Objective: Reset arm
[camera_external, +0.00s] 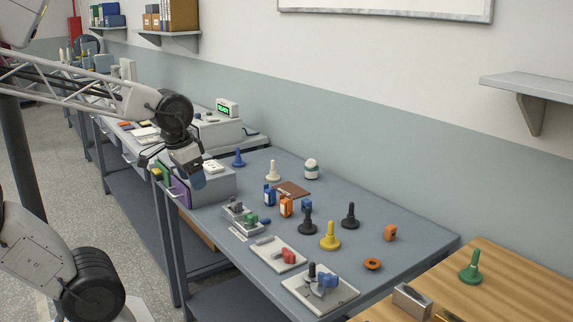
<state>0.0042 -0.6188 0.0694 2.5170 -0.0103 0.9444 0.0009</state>
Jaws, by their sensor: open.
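My gripper (190,176) is at the end of my arm in the external view, at the left end of the blue-grey table (420,238). It is open, and I see nothing held in it. It hangs in front of or just above a grey box (218,182); the exact gap cannot be told. The arm reaches in from the upper left, and the fingers are small and dark in this view.
On the table stand a yellow peg-like piece (330,238), black ones (349,216), orange and blue bottles (286,205), a white jar (311,169) and light plates with clamps (320,288). A wooden surface (510,285) with a green piece (470,268) adjoins at right.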

